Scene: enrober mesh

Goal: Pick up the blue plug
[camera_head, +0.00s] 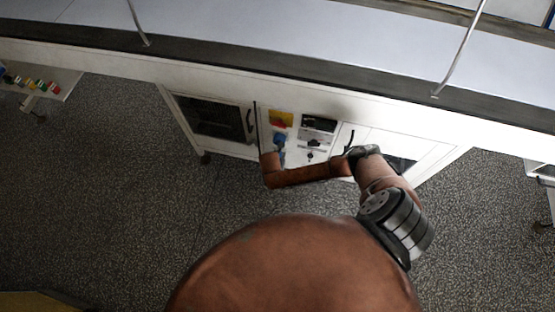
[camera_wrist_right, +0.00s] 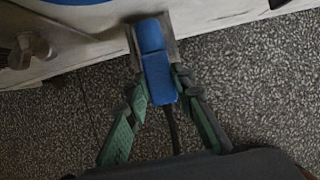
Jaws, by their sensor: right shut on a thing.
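The blue plug (camera_wrist_right: 156,66) is in the right wrist view, with its upper end against a grey socket plate (camera_wrist_right: 174,47) on the white cabinet front. A dark cable hangs from its lower end. My right gripper (camera_wrist_right: 158,88), with green-sided fingers, is closed around the plug's lower part, one finger on each side. In the head view a small blue shape (camera_head: 280,139) shows on the cabinet front beside the end of my right arm; the fingers are hard to make out there. My left gripper is not in view.
The white cabinet panel carries a yellow-and-red switch (camera_head: 281,119), a dark display (camera_head: 318,124) and a door with a dark window (camera_head: 210,117). A long conveyor surface (camera_head: 300,45) runs above. Speckled floor (camera_head: 110,190) is open in front.

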